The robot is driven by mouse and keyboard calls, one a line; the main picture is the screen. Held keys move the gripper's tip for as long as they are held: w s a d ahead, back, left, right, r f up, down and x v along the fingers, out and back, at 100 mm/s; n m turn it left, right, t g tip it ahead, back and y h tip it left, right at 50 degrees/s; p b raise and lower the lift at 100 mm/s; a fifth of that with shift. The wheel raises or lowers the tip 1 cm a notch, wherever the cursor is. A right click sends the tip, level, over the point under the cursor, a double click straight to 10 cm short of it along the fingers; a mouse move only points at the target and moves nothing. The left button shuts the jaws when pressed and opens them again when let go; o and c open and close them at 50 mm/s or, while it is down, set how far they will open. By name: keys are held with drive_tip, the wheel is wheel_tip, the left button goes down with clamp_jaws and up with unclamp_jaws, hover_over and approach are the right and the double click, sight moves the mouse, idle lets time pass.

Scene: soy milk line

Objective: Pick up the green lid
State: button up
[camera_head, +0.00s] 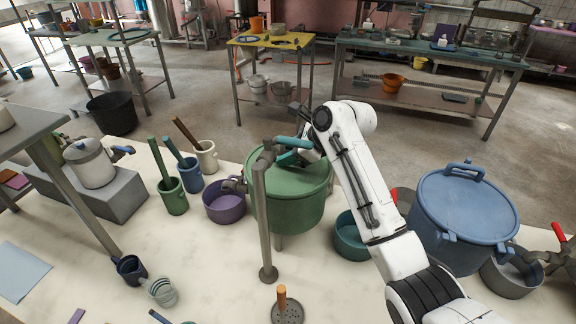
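The green lid (303,180) sits on top of a large green pot (290,214) in the middle of the view. A teal-green bar (292,142), seemingly the lid's handle, shows above it. My white arm reaches in from the lower right and bends down at the lid. My gripper (303,155) is at the handle, over the back of the lid. The arm and a grey pipe partly hide the gripper's fingers, so I cannot tell whether they touch or close on the handle.
A grey standing pipe (262,215) rises close in front of the green pot. A purple pot (223,205) stands left of it and a teal pot (350,240) right. A large blue lidded pot (464,215) stands further right. Bare pale countertop (215,270) lies in front.

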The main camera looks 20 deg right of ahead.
clamp_jaws()
drive_tip(key=shift+r, duration=0.2)
idle(0.3)
